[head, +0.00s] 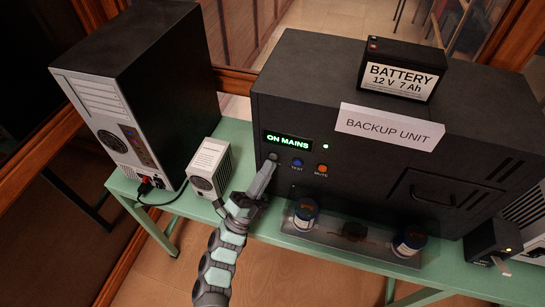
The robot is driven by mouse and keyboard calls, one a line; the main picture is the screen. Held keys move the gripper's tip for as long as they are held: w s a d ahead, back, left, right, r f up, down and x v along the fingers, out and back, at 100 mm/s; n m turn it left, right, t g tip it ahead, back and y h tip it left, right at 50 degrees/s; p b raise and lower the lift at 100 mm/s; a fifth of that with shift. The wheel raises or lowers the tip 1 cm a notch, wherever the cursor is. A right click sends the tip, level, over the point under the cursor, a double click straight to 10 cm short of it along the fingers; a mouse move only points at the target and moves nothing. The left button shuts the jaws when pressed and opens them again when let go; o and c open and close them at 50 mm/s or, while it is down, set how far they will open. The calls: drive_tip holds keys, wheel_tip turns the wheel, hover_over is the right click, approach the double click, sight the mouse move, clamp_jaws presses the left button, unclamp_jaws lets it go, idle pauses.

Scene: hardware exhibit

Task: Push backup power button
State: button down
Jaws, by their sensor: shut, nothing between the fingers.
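The black backup unit (345,185) stands on the green table, with a white "BACKUP UNIT" sign (389,127) on its top edge. Its lit display (288,141) reads "ON MAINS" in green. Below the display is a row of buttons: a grey one (273,156) at the left, a blue one (297,162) over "TEST", and an orange one (322,169) over "MUTE". My gripper (268,168) is shut and empty. Its tips are just below the grey button and hide the label there. I cannot tell whether they touch it.
A computer tower (155,95) and a small white box (211,167) stand to the left, with a black cable. A battery (402,69) sits on top of the unit. A tray (335,240) with small jars lies in front of it. A small black box (491,238) stands at the right.

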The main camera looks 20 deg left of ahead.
drive_tip(key=shift+s, duration=0.1)
drive_tip(key=s, duration=0.2)
drive_tip(key=s+p, duration=0.1)
drive_tip(key=s, duration=0.3)
drive_tip(key=shift+d, duration=0.25)
idle(0.5)
